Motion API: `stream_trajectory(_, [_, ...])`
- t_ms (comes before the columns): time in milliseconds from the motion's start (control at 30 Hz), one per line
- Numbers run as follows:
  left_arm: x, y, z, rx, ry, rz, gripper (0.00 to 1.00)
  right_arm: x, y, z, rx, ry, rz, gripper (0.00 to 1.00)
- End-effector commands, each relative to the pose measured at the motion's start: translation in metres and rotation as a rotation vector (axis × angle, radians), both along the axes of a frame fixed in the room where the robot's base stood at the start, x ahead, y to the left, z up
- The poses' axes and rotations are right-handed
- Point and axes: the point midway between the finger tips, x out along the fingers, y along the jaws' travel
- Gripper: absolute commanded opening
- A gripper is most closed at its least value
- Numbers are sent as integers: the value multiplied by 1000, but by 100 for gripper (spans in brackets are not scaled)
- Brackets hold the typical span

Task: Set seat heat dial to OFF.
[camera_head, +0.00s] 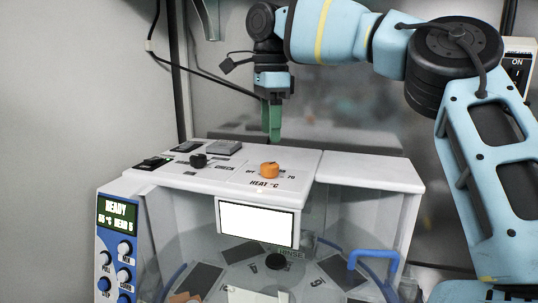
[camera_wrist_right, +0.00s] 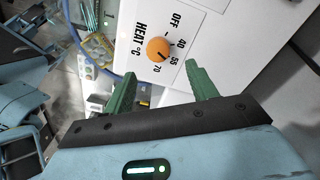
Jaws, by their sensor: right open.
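The heat dial (camera_head: 269,169) is a round orange knob on the white top panel of the machine, labelled HEAT °C. In the right wrist view the dial (camera_wrist_right: 159,49) has OFF, 40, 55 and 70 printed around it. A small dark mark on it seems to face the 55 to 70 side; I cannot tell which number. My right gripper (camera_head: 274,136) points down above and behind the dial. Its green fingers (camera_wrist_right: 160,72) are open and empty, apart from the dial, which shows between and beyond their tips. My left gripper is not in view.
A black knob (camera_head: 198,160) and dark switches (camera_head: 152,163) sit left of the dial on the same panel. A white screen (camera_head: 258,222) hangs on the front edge. A blue control panel (camera_head: 117,243) reads READY. A blue handle (camera_head: 374,263) is at lower right.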

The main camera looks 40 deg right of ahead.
Motion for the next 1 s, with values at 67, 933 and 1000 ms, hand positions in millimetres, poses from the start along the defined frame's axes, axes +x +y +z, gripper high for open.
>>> stream_trajectory(67, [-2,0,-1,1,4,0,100,0,0,0,-1,-1,0,57])
stream_trajectory(933, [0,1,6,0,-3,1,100,-1,0,-77,-1,-1,-1,57])
stream_trajectory(1000, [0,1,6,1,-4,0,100,-1,0,-78,-1,-1,-1,57])
